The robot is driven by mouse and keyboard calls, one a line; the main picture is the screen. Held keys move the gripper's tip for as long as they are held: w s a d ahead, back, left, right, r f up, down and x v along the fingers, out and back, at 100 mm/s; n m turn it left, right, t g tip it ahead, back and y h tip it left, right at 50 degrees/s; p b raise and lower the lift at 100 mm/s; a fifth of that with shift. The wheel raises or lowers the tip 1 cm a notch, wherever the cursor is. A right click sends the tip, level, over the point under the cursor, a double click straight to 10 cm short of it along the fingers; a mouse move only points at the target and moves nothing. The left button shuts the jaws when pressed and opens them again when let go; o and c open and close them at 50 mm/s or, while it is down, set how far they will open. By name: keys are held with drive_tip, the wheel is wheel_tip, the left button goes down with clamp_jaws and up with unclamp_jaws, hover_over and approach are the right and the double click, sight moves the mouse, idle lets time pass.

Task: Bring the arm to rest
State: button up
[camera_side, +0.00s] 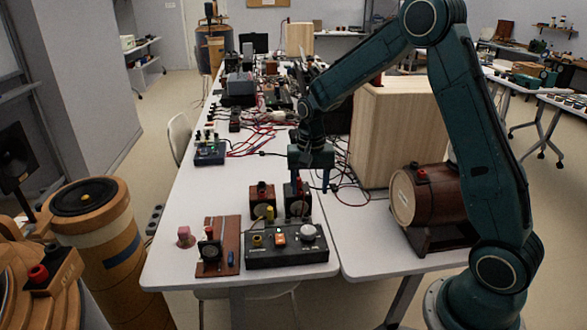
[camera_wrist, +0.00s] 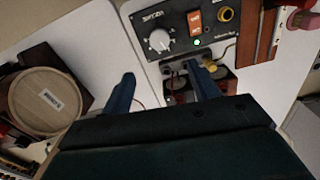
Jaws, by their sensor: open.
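My gripper (camera_side: 311,178) hangs from my bent teal arm over the white table, pointing down, just behind the small black and red boxes. Its two blue fingers are apart with nothing between them; they also show in the wrist view (camera_wrist: 160,92). A black control box (camera_side: 287,246) with a white knob, an orange switch and a yellow socket stands at the table's front edge.
A wooden speaker cabinet (camera_side: 390,135) and a brown drum (camera_side: 430,195) on a stand are close to the arm on the right. Red and black cables (camera_side: 262,138) and instruments cover the table (camera_side: 190,270) further back. A wooden board (camera_side: 217,245) with parts lies front left.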

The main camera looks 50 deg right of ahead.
drive_tip(key=s+a+r+n+t, duration=0.1)
drive_tip(key=s+a+r+n, duration=0.15)
drive_tip(key=s+r, duration=0.35)
drive_tip(key=s+a+r+n+t, duration=0.2)
drive_tip(key=s+a+r, duration=0.25)
drive_tip(key=r, duration=0.35)
drive_tip(key=s+a+r+n+t, duration=0.1)
drive_tip(key=s+n, duration=0.1)
drive_tip(key=s, duration=0.5)
drive_tip(key=s+a+r+n+t, duration=0.1)
drive_tip(key=s+r+n, duration=0.1)
drive_tip(key=s, duration=0.5)
drive_tip(key=shift+s+a+r+n+t, duration=0.25)
drive_tip(key=shift+s+a+n+t, duration=0.1)
drive_tip(key=shift+n, duration=0.4)
